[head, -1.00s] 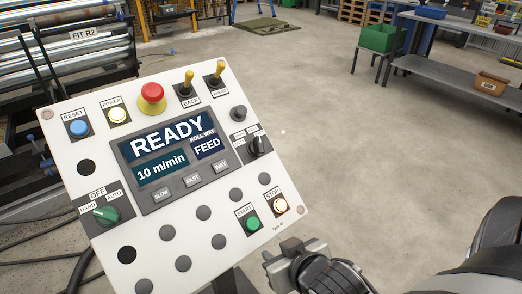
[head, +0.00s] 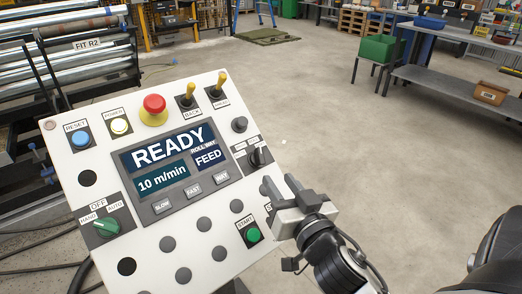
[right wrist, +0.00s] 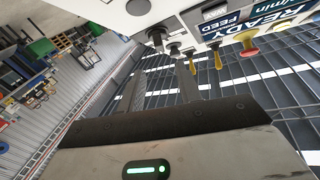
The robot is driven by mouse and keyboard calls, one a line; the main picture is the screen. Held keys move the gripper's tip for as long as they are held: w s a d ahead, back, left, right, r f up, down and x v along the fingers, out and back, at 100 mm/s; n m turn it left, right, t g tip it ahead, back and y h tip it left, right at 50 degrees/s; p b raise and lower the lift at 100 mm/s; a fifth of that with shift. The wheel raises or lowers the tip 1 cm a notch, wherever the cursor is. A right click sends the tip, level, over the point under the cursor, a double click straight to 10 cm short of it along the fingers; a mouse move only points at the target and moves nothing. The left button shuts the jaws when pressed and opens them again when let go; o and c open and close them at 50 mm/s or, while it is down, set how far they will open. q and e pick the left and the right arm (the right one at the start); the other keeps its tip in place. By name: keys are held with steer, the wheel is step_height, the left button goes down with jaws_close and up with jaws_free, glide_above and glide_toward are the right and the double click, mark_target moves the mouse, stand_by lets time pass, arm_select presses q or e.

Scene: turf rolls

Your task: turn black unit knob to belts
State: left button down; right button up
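The white control panel (head: 140,265) stands tilted at the left of the head view. Its black unit knob (head: 258,156) sits on a dark plate at the panel's right edge, its small labels unreadable. My right gripper (head: 280,186) is just below the knob in the head view, open and empty, apart from it, and covers the stop button. In the right wrist view, the two fingers (right wrist: 160,92) stand apart, pointing up toward the panel edge, where the black knob (right wrist: 157,36) shows beyond them. My left gripper is not in view.
The panel has a red emergency button (head: 153,108), two yellow toggle levers (head: 219,86), a green selector (head: 104,227) and a screen reading READY, FEED. Metal rollers (head: 75,60) stand behind at the left. The floor right of the panel is clear.

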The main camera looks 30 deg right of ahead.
mark_target(262, 157)
steer(key=w, duration=0.3)
steer(key=w+d+p, duration=0.1)
steer(key=w, duration=0.3)
steer(key=w+d, duration=0.1)
steer(key=w, duration=0.2)
steer(key=shift+w, duration=0.2)
steer(key=shift+f, duration=0.1)
jaws_close()
